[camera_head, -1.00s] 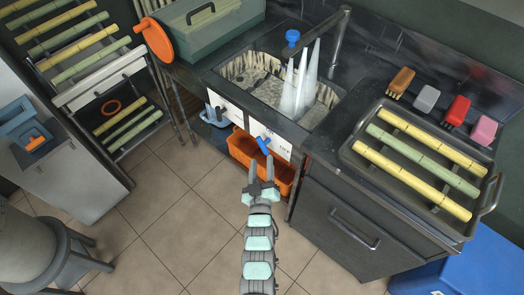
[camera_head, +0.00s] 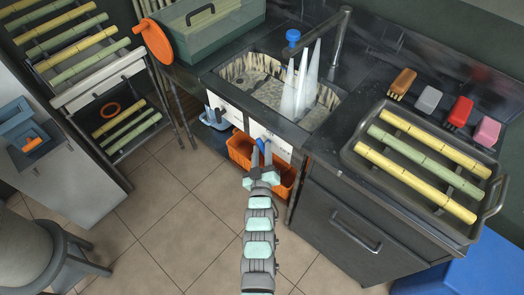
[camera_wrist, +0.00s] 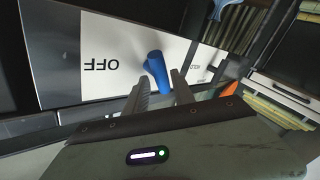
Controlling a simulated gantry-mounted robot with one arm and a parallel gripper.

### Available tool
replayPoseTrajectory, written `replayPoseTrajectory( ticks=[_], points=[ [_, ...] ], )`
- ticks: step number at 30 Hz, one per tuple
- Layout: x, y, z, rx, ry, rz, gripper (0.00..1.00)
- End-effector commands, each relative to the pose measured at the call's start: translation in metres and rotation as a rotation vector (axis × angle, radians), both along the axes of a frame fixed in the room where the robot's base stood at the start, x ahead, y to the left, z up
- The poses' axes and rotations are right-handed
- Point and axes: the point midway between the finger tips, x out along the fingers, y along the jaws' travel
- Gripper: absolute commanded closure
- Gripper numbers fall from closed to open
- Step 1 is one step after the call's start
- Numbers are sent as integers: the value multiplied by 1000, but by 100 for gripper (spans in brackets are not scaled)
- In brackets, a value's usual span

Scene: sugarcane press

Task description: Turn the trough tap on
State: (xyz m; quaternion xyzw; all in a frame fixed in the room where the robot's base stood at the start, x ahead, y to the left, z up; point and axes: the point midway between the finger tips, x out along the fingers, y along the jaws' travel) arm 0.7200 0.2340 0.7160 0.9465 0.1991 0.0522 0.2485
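A blue lever (camera_head: 262,146) sits on the white front panel (camera_head: 272,140) below the sink. In the wrist view, the blue lever (camera_wrist: 156,72) stands out from a white plate (camera_wrist: 110,62) marked OFF, which reads upside down there. My gripper (camera_head: 262,155) is at the lever, its two fingers apart. In the wrist view my gripper (camera_wrist: 160,84) has a finger on each side of the lever's lower end; I cannot tell whether they touch it. The sink (camera_head: 275,82) holds several upright whitish, translucent spikes (camera_head: 297,92). A blue knob (camera_head: 292,36) stands at the sink's back, by the dark spout (camera_head: 342,35).
An orange crate (camera_head: 240,150) stands under the panel, close behind my gripper. A metal tray (camera_head: 358,165) of cane sticks and several coloured brushes lie on the right counter. A cane rack (camera_head: 95,85) stands left. Tiled floor (camera_head: 180,220) is open in front.

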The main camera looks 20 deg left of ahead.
Motion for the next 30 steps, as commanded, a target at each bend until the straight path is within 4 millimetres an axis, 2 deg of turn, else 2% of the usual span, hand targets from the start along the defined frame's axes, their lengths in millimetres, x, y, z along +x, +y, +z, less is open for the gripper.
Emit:
replayPoseTrajectory(
  ticks=[1, 11, 20, 30],
  points=[
    [0, 0, 0, 0, 0, 0, 75],
    [0, 0, 0, 0, 0, 0, 100],
    [0, 0, -1, 9, 0, 0, 100],
    [-1, -1, -3, 121, -33, 1, 100]
  ],
)
